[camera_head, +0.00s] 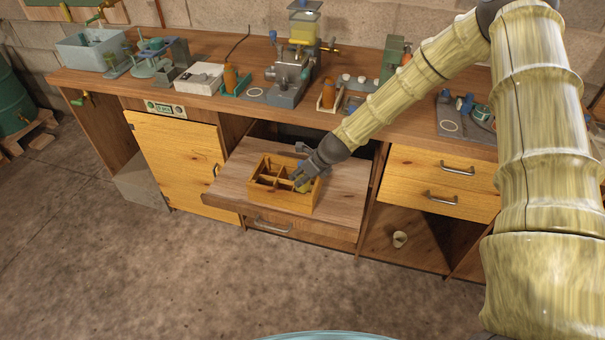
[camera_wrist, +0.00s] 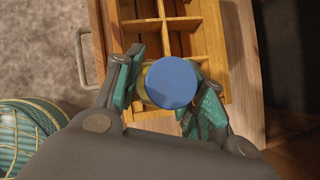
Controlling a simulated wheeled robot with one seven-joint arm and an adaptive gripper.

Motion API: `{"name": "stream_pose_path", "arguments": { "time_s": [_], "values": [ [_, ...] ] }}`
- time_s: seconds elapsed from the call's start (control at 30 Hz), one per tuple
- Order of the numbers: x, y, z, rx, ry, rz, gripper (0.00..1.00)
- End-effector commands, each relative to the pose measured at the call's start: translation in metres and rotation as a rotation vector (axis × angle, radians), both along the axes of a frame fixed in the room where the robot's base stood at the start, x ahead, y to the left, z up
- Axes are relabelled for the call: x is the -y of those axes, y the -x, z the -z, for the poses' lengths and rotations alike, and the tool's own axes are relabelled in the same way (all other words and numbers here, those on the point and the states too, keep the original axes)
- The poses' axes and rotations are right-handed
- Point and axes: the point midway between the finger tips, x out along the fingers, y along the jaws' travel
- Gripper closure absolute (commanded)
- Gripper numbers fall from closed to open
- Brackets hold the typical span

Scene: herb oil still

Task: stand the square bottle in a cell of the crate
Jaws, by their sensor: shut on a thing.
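The wooden crate (camera_head: 284,205) sits on the pulled-out board below the counter. Its dividers (camera_wrist: 160,22) and open cells show in the wrist view. My gripper (camera_head: 302,178) is over the crate's right part. In the wrist view its green-padded fingers (camera_wrist: 168,92) are shut on the bottle, either side of its round blue cap (camera_wrist: 171,83). A little of the yellowish body (camera_wrist: 142,86) shows beside the cap. The bottle's base is hidden, so I cannot tell whether it rests on the cell floor or how upright it is.
The pull-out board (camera_head: 345,183) has free room right of the crate. The counter (camera_head: 230,103) above carries a still (camera_head: 291,75), orange-brown bottles (camera_head: 328,93) and a white box (camera_head: 200,77).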

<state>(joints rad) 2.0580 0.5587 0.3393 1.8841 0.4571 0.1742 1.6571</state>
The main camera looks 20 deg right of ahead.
Motion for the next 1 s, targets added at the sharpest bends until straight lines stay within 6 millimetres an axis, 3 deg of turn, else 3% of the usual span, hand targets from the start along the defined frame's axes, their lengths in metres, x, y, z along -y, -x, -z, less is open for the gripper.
{"name": "stream_pose_path", "arguments": {
  "time_s": [0.8,0.83,0.93,1.0],
  "values": [
    [0.0,0.0,0.011,0.001,0.0,-0.001,0.93],
    [0.0,0.0,0.011,0.0,0.0,-0.001,0.55],
    [0.0,0.0,0.011,0.0,0.0,-0.001,0.39],
    [0.0,0.0,0.011,0.0,0.0,-0.001,0.39]
  ]
}}
